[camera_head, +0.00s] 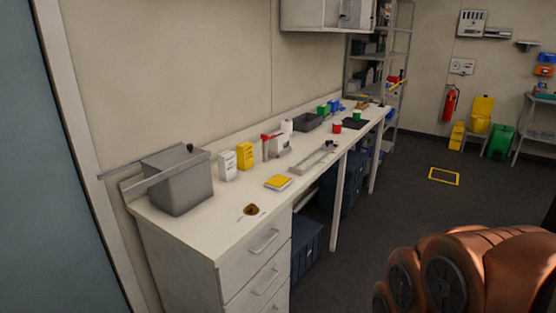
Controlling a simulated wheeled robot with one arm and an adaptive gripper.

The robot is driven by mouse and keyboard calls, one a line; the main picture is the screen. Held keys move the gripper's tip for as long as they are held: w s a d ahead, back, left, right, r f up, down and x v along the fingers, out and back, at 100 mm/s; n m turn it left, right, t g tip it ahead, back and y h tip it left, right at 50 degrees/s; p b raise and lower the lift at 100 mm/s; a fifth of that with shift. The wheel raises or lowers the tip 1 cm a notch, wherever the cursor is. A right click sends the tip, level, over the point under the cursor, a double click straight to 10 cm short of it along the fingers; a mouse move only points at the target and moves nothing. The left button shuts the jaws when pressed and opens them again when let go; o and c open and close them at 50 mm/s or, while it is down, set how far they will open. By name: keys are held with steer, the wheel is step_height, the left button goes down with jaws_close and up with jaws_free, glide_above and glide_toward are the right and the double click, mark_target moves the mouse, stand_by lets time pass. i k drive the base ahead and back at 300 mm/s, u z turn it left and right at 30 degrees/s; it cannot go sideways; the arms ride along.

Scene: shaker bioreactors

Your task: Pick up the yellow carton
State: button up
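A small upright yellow carton (245,156) stands on the long white bench, towards the wall. A white carton (227,165) of similar size stands just to its left. A flat yellow item (278,183) lies on the bench in front and to the right of the yellow carton. Part of my orange-brown arm fills the lower right corner, well apart from the bench. My gripper is not in view.
A grey box (178,181) sits on the bench's near left end. Right of the yellow carton stand a red-topped device (278,144), a metal frame (314,158) and a dark tray (307,122). Drawers (262,262) are below.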

mark_target(244, 151)
steer(key=z, duration=0.8)
steer(key=k, duration=1.1)
steer(key=z, duration=0.55)
steer(key=i, duration=1.05)
steer(key=u, duration=0.85)
steer(key=i, duration=1.2)
steer(key=u, duration=1.65)
steer(key=i, duration=0.5)
steer(key=u, duration=0.6)
